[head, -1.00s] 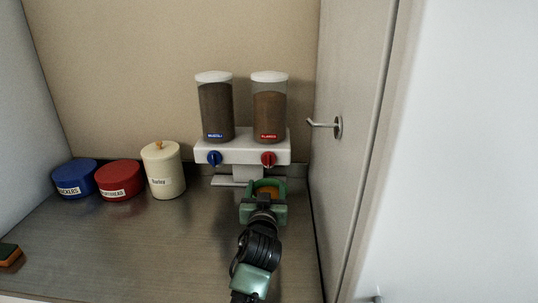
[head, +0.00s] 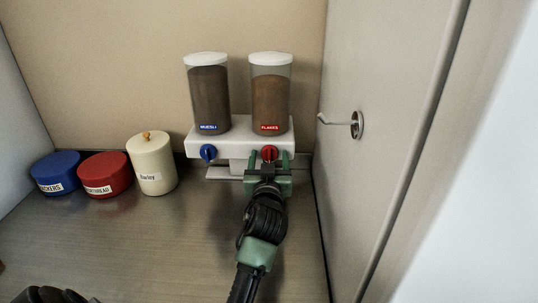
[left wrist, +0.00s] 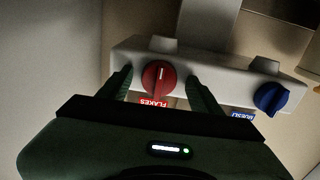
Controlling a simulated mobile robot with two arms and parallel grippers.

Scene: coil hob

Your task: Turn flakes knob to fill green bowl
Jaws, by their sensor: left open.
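The red flakes knob (head: 269,152) is on the front of the white dispenser base, under the flakes canister (head: 271,100). My left gripper (head: 268,161) is open, with one green finger on each side of this knob. In the left wrist view the red knob (left wrist: 158,78) shows with its white mark, between the two open fingertips (left wrist: 161,80). Whether the fingers touch it, I cannot tell. The green bowl cannot be made out now; my left gripper and arm cover the area below the knob.
A blue knob (head: 208,152) sits left of the red one, under the muesli canister (head: 209,101). A cream jar (head: 151,165), a red tub (head: 105,176) and a blue tub (head: 56,174) stand left. A door with a handle (head: 342,123) is close on the right. The middle counter is clear.

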